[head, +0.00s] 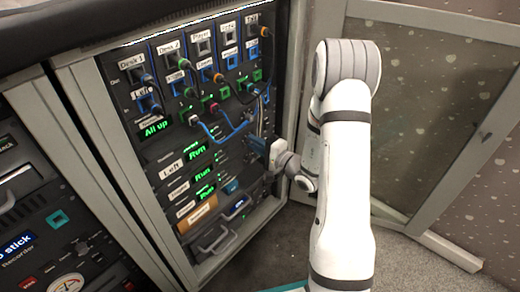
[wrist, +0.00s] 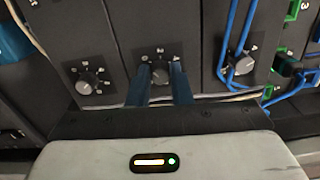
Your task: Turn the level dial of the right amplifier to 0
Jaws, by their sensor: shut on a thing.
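The wrist view shows three grey dials on dark panels. My gripper (wrist: 159,82) has its two blue fingers on either side of the middle dial (wrist: 160,73) and is shut on it. Small white marks surround this dial, but its pointer setting is too small to read. Another dial (wrist: 88,82) is to the left and a third dial (wrist: 241,63) to the right, with a blue cable across it. In the head view my gripper (head: 265,148) is at the right side of the rack (head: 170,150), and the dials are hidden. I cannot tell which is the right amplifier's.
Blue cables (head: 222,136) hang from the patch sockets close to my gripper, and blue cables (wrist: 232,40) also show in the wrist view. Green "Run" displays (head: 197,152) light the amplifier panels. A tinted door (head: 425,110) stands open on the right.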

